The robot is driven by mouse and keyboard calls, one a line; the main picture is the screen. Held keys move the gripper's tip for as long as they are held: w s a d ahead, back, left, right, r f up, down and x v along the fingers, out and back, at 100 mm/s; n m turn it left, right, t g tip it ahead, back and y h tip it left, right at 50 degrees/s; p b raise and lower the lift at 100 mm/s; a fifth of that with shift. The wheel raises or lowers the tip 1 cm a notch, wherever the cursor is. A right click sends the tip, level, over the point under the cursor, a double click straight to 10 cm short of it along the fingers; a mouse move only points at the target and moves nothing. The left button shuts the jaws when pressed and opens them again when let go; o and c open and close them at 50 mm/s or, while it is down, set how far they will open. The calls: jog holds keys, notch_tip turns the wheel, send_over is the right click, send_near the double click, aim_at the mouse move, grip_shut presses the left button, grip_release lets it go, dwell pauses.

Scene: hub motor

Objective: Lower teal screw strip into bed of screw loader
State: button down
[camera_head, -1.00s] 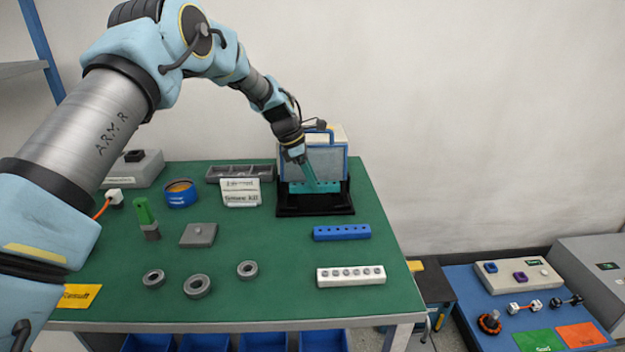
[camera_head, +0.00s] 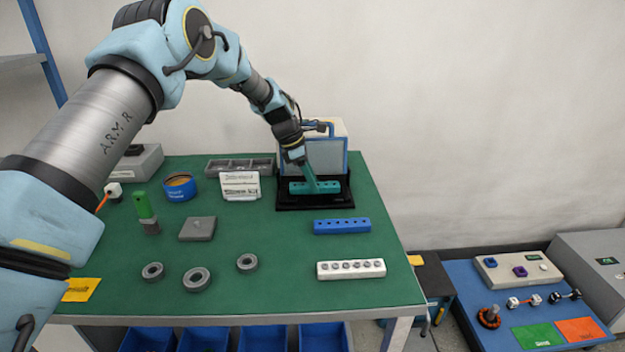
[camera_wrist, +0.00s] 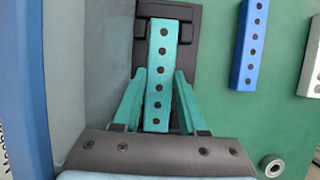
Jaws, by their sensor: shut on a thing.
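The teal screw strip (camera_head: 328,187) is a bar with a row of dark screw holes. My gripper (camera_head: 312,184) is shut on it from above, at the back right of the green table. In the wrist view the teal strip (camera_wrist: 160,75) stands between the two teal fingers of my gripper (camera_wrist: 158,100). The screw loader (camera_head: 326,157) has a grey panel with a blue frame and a black bed (camera_head: 315,205) at its foot. The strip lies over or within the black bed, lined up with it. Whether it rests on the bed floor is hidden.
A blue strip (camera_head: 342,226) and a white strip (camera_head: 350,269) lie in front of the loader. A small sign (camera_head: 240,186) and a grey divided tray (camera_head: 240,167) stand left of it. Several grey rings lie near the table front.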

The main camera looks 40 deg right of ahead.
jog(key=shift+f, duration=0.75)
jog(key=shift+c, duration=1.8)
grip_release()
jog(key=shift+r, duration=0.15)
jog(key=shift+w+r, duration=0.2)
jog(key=b+v, duration=0.2)
jog(key=v, duration=0.7)
jog(key=shift+a+r+b, duration=0.15)
jog(key=shift+r+b, duration=0.1)
jog(key=shift+b, duration=0.05)
jog(key=shift+a+r, duration=0.15)
jog(key=shift+r, duration=0.1)
